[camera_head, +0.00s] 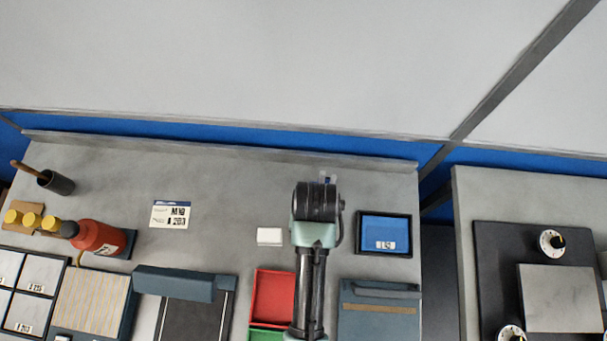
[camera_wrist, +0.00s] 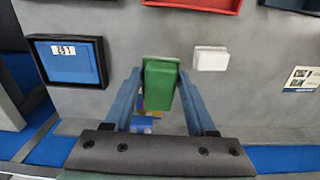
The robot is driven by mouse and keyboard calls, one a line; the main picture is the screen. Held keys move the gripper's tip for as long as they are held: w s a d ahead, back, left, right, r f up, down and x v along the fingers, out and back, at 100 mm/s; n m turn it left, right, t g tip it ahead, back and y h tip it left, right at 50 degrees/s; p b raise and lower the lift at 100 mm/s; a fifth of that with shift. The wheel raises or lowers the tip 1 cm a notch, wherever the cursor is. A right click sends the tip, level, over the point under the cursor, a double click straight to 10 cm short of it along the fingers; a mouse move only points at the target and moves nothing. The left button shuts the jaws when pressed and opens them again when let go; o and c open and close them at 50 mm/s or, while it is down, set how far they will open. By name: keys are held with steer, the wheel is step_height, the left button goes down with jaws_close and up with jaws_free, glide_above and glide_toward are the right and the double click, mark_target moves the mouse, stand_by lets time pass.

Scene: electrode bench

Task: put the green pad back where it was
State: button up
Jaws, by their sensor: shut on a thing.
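The green pad (camera_wrist: 161,84) is a small green block in the wrist view. My gripper (camera_wrist: 160,92) is shut on it, with a blue finger on each side. The pad is above the grey bench top; I cannot tell whether it touches the bench. Something small and partly yellow and blue (camera_wrist: 143,124) shows between the fingers, mostly hidden. In the head view my arm hides the pad and most of the gripper. A white block (camera_head: 270,236) lies on the bench left of my arm, and also shows in the wrist view (camera_wrist: 210,59).
A black-framed tray (camera_head: 409,234) with a blue inside is to the right. A red tray (camera_head: 273,296) and a green tray (camera_head: 268,335) lie in front. A label card (camera_head: 170,215), red bottle (camera_head: 98,237) and dark cup (camera_head: 56,182) are left. Bare bench lies behind the card.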

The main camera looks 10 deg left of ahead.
steer(key=f, duration=0.5)
steer(key=shift+s+a+f, duration=0.1)
steer(key=shift+s+f, duration=0.1)
steer(key=shift+s, duration=0.05)
steer(key=shift+f, duration=2.4)
steer(key=shift+f, duration=0.2)
steer(key=o, duration=1.3)
steer(key=shift+r, duration=0.1)
step_height(320, 180, up, 12)
steer(key=shift+r, duration=0.15)
